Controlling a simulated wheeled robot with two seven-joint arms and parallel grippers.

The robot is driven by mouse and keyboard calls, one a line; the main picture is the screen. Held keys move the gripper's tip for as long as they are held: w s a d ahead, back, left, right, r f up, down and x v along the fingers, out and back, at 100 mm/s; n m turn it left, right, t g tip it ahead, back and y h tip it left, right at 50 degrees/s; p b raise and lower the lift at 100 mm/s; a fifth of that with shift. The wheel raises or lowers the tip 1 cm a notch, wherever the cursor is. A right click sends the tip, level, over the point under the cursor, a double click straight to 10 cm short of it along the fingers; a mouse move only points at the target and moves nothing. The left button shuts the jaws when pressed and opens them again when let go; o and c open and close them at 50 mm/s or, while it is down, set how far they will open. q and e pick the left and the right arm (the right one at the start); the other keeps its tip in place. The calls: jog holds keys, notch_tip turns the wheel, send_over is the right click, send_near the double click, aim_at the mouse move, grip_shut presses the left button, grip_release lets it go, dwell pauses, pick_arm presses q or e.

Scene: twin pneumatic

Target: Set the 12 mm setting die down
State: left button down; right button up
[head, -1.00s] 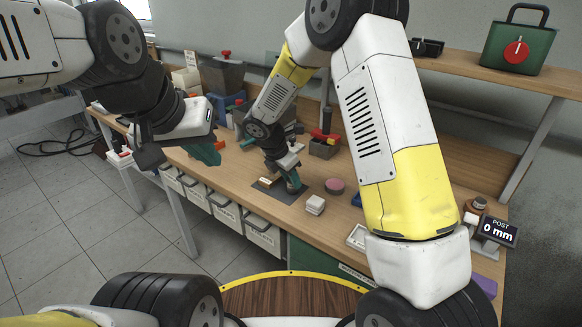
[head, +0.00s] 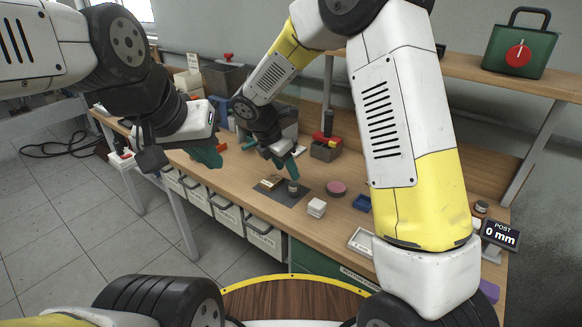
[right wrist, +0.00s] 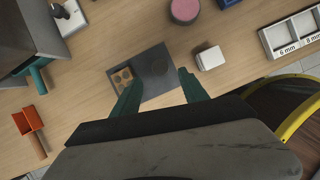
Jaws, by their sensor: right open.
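A small grey cylinder, which looks like the 12 mm setting die (head: 293,187), stands upright on the dark mat (head: 287,198). In the right wrist view it is a faint round dark shape (right wrist: 158,67) on the mat, ahead of the fingertips. My right gripper (head: 285,167) is open and empty, just above and behind the die. Its two green fingers (right wrist: 158,77) are spread wide in the right wrist view, apart from the die. My left gripper (head: 207,156) is in the air at the left, away from the mat; its opening does not show clearly.
A brass block with holes (head: 270,182) sits on the mat beside the die. A white block stack (head: 316,207) and a pink disc (head: 336,188) are close to its right. A labelled white tray (head: 362,242) lies further right. A toolbox (head: 517,50) stands on the shelf.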

jog(key=s+d+r+m+y, duration=0.1)
jog(key=s+d+r+m, duration=0.2)
jog(key=r, duration=0.3)
jog(key=s+d+r+m, duration=0.3)
jog(key=r+m, duration=0.1)
jog(key=r, duration=0.2)
jog(key=s+d+r+m+t+y, duration=0.1)
jog(key=s+d+r+m+y, duration=0.1)
jog(key=s+d+m, duration=0.3)
jog(key=s+d+r+m+t+y, duration=0.2)
jog(key=s+d+r+m, duration=0.3)
jog(key=s+m, duration=0.8)
jog(key=shift+s+m+y, duration=0.15)
jog(key=shift+m+y, duration=0.15)
jog(key=shift+d, duration=0.1)
